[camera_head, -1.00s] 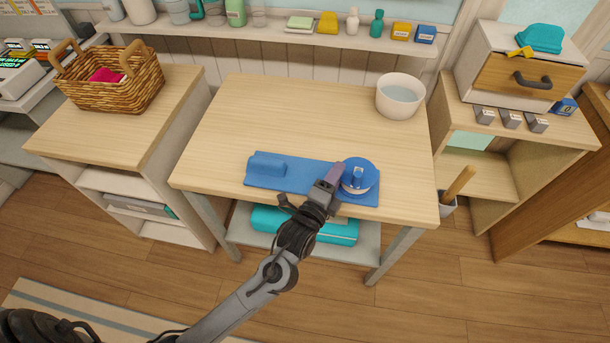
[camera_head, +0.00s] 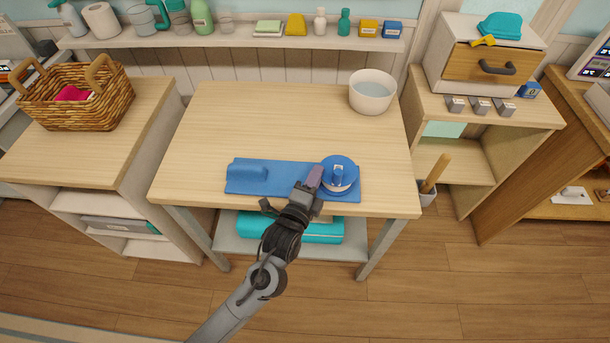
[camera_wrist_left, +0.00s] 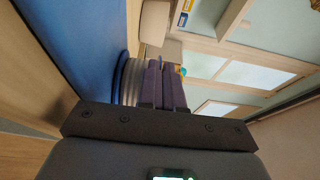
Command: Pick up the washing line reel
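The washing line reel (camera_head: 340,175), round and blue with white, lies at the right end of a blue mat (camera_head: 280,180) on the wooden table. My left gripper (camera_head: 315,177) is just left of the reel at its near-left edge. In the left wrist view the two purple-grey fingers (camera_wrist_left: 163,85) lie close together with nothing visible between them. The reel's blue and pale edge (camera_wrist_left: 130,82) shows beside the fingers, not between them. I cannot tell whether they touch it. My right gripper is not in view.
A raised blue roll (camera_head: 248,173) is at the mat's left end. A white bowl (camera_head: 372,92) stands at the table's back right. A wicker basket (camera_head: 78,105) sits on the left cabinet, and a drawer unit (camera_head: 488,60) stands at the right. The table's middle is clear.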

